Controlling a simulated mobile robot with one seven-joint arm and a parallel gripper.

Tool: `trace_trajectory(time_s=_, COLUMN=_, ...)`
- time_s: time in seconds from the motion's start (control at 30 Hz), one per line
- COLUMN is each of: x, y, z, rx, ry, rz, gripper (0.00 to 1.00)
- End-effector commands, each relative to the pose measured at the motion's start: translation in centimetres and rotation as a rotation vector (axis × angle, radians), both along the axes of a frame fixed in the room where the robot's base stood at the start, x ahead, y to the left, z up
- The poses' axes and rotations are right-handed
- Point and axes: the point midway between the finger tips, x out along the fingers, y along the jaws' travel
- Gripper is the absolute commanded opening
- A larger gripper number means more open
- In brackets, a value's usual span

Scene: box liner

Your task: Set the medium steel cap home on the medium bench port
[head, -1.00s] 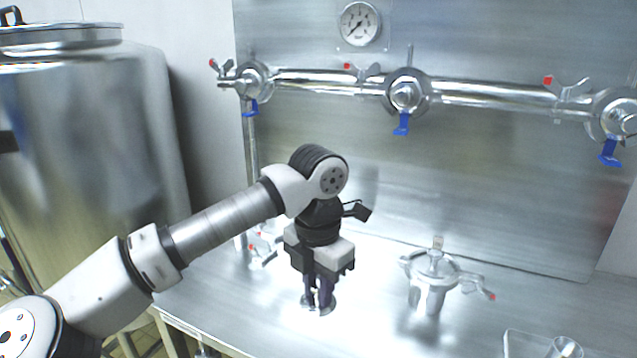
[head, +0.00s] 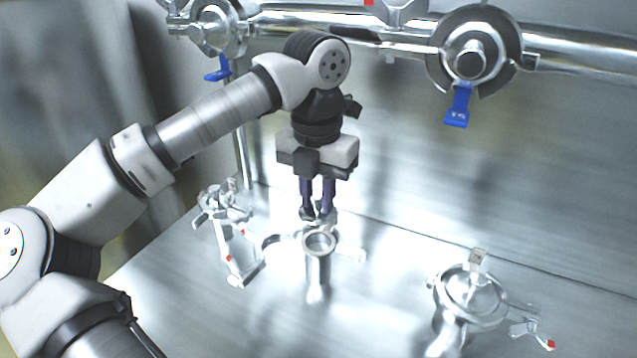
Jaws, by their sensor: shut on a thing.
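My gripper (head: 317,212) points straight down with its dark fingers shut on a small shiny steel piece, which I take to be the medium steel cap (head: 325,218). The fingers hide most of it. An open-topped upright steel port (head: 318,268), likely the medium bench port, stands on the bench just below the fingertips in the picture, with its round rim showing bare. The cap appears above or behind that rim; I cannot tell whether they touch.
A capped port (head: 470,297) with a red-tipped clamp stands at right. Loose clamp parts (head: 236,255) and another fitting (head: 222,205) are left of the open port. A steel pipe with blue-handled valves (head: 468,60) runs along the back wall. The front bench is clear.

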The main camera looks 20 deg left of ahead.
Motion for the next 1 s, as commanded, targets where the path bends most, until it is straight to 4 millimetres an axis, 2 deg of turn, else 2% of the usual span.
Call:
trace_trajectory(time_s=0.27, x=0.0, y=0.0, z=-1.5, rx=-0.001, ry=0.0, rz=-0.001, gripper=0.0)
trace_trajectory(time_s=0.73, x=0.0, y=0.0, z=-5.7, rx=0.0, ry=-0.001, rz=-0.001, gripper=0.0)
trace_trajectory(time_s=1.0, x=0.0, y=0.0, z=-6.4, rx=0.0, ry=-0.001, rz=-0.001, gripper=0.0)
